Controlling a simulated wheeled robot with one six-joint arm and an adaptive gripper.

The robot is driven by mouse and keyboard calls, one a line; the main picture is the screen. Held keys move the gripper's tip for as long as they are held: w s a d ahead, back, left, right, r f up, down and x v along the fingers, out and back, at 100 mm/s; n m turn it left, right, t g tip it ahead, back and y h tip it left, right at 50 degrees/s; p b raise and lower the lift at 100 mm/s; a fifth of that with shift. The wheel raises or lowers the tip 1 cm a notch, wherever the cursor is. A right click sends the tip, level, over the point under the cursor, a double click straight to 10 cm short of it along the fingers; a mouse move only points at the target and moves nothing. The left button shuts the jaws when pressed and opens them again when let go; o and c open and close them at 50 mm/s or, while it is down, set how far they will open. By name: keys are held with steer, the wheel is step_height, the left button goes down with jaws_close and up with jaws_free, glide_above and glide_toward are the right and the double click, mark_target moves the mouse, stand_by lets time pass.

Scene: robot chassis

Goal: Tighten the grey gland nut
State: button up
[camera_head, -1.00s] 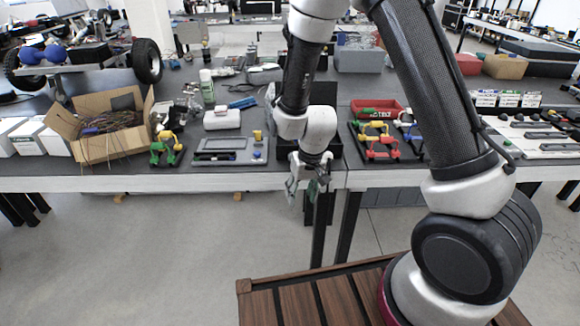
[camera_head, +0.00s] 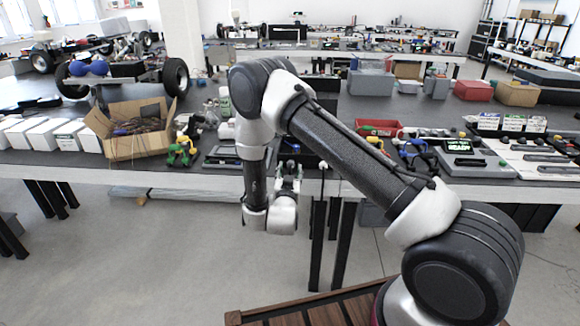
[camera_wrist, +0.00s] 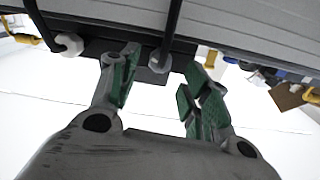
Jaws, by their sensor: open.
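My gripper (camera_wrist: 161,74) is open, its green-padded fingers pointing up in the wrist view, with nothing held between them. A pale grey gland nut (camera_wrist: 160,61) on a black cable shows in the gap between the fingertips; I cannot tell how far beyond them it is. A second, whiter nut (camera_wrist: 68,44) sits on another black cable to the left, outside the fingers. Both are at a dark panel (camera_wrist: 100,47). In the head view, my gripper (camera_head: 289,170) is at the front edge of the bench, facing the dark box there; the nuts are too small to tell apart.
The bench (camera_head: 110,166) carries a cardboard box (camera_head: 140,147) of wires at left, a grey device (camera_head: 222,160) left of my arm, and a red bin (camera_head: 378,128) at right. The floor in front of the bench is clear.

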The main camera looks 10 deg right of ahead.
mark_target(290, 166)
steer(key=x, duration=0.5)
steer(key=shift+w+d, duration=0.1)
steer(key=shift+w, duration=0.05)
